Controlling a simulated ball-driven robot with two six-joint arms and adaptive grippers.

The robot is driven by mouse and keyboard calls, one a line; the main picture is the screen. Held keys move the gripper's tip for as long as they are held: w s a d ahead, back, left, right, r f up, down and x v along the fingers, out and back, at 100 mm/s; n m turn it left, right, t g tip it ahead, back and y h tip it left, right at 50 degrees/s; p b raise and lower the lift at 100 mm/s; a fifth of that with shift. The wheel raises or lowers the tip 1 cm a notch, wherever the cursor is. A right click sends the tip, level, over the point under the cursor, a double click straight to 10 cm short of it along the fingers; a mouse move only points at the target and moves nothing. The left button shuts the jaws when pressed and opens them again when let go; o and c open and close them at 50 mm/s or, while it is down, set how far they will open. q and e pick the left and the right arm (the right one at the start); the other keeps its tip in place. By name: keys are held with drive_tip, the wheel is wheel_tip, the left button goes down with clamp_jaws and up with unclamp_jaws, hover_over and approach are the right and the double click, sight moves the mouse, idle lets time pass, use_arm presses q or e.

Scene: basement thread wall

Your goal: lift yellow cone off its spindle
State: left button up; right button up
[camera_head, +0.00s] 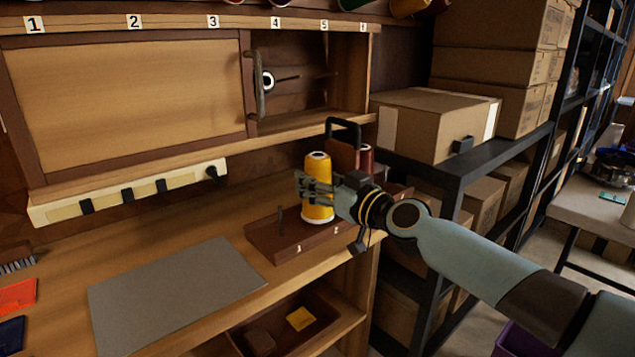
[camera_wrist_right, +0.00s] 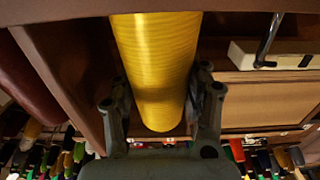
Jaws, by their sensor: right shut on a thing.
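The yellow cone (camera_head: 317,200) stands upright over the brown spindle tray (camera_head: 262,240) on the wooden counter. Whether its base touches the tray is hard to tell. My right gripper (camera_head: 318,190) comes in from the right and is shut on the cone. In the right wrist view the yellow cone (camera_wrist_right: 158,70) lies between the two fingers of my right gripper (camera_wrist_right: 160,105). The spindle under the cone is hidden. My left gripper is not in view.
A dark red cone (camera_head: 366,160) stands behind my gripper, beside a brown block with a black handle (camera_head: 343,130). A grey mat (camera_head: 175,295) lies on the counter at left. A cardboard box (camera_head: 435,122) sits on the black shelf at right. Shelf cubbies hang above.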

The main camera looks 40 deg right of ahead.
wheel_tip(320, 180, up, 17)
drive_tip(key=p, duration=1.5)
wheel_tip(320, 180, up, 4)
drive_tip(key=p, duration=0.3)
drive_tip(key=shift+p, duration=0.35)
